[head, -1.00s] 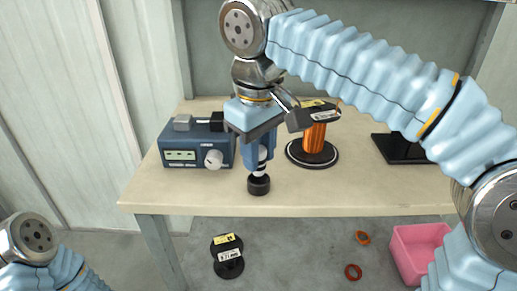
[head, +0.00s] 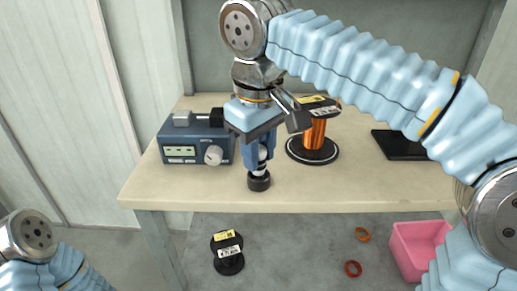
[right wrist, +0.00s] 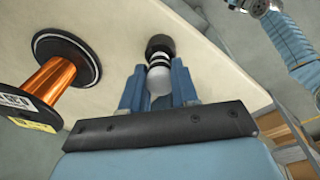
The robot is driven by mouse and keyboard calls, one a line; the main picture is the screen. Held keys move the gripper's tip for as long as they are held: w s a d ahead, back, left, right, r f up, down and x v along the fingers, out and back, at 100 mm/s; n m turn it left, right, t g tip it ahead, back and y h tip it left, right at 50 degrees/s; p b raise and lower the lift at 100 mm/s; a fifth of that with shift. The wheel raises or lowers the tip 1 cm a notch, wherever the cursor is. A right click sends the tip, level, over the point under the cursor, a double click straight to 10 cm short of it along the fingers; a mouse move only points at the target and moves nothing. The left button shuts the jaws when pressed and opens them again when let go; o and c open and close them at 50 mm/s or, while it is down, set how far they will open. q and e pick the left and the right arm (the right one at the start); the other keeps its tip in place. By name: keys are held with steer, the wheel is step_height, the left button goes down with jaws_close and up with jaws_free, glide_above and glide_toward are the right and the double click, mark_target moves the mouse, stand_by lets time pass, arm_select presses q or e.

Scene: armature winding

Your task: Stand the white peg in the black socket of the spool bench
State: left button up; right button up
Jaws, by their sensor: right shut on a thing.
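My right gripper (head: 259,158) is shut on the white peg (head: 262,166), low over the front of the bench. In the right wrist view the peg (right wrist: 159,72) shows black bands and stands between the two blue fingers. The round black socket (head: 259,182) is at the bench's front edge, directly below the peg. It also shows in the right wrist view (right wrist: 160,45), at the peg's far end. The peg's lower end meets or nearly meets the socket; I cannot tell whether it is inside. My left gripper is not in view; only part of that arm shows at lower left.
A blue instrument box (head: 197,147) stands left of the gripper. A copper wire spool (head: 314,135) stands close on the right, with a black slab (head: 398,145) beyond. On the floor are a black spool (head: 228,253), two rings and a pink bin (head: 419,250).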

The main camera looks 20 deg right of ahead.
steer(key=shift+f, duration=0.1)
steer(key=shift+f+b, duration=0.55)
steer(key=shift+f, duration=0.2)
steer(key=shift+f, duration=0.15)
steer(key=o, duration=1)
